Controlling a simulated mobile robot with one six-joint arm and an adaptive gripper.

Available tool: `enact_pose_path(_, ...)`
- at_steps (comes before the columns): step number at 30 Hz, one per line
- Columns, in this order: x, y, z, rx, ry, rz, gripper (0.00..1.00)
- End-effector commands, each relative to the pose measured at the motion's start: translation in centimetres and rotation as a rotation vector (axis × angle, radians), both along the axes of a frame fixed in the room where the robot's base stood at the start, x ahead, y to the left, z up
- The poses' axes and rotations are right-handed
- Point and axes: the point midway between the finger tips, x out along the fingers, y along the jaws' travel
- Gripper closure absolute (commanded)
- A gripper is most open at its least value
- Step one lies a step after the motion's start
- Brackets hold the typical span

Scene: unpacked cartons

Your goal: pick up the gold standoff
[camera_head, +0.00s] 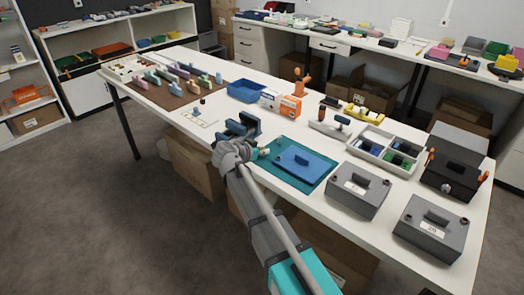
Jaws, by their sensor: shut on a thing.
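My gripper (262,153) is at the end of my grey arm, low over the front edge of the white table, by the left corner of the teal mat (310,178). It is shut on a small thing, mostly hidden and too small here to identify. I cannot make out the gold standoff for certain anywhere. A dark blue fixture (241,125) stands just behind my wrist.
A blue plate with a handle (298,160) lies on the mat. Grey lidded boxes (357,190) stand to the right.

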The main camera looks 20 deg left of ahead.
Motion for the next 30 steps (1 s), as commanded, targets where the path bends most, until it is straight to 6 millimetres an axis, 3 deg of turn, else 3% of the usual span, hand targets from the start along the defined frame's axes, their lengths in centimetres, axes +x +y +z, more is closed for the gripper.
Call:
enact_pose_path(11,0.0,0.0,3.1,0.000,0.000,0.000,1.00)
enact_pose_path(27,-4.7,1.9,9.3,0.000,-0.001,0.000,1.00)
enact_pose_path(30,-6.9,2.8,10.1,-0.001,0.000,0.003,1.00)
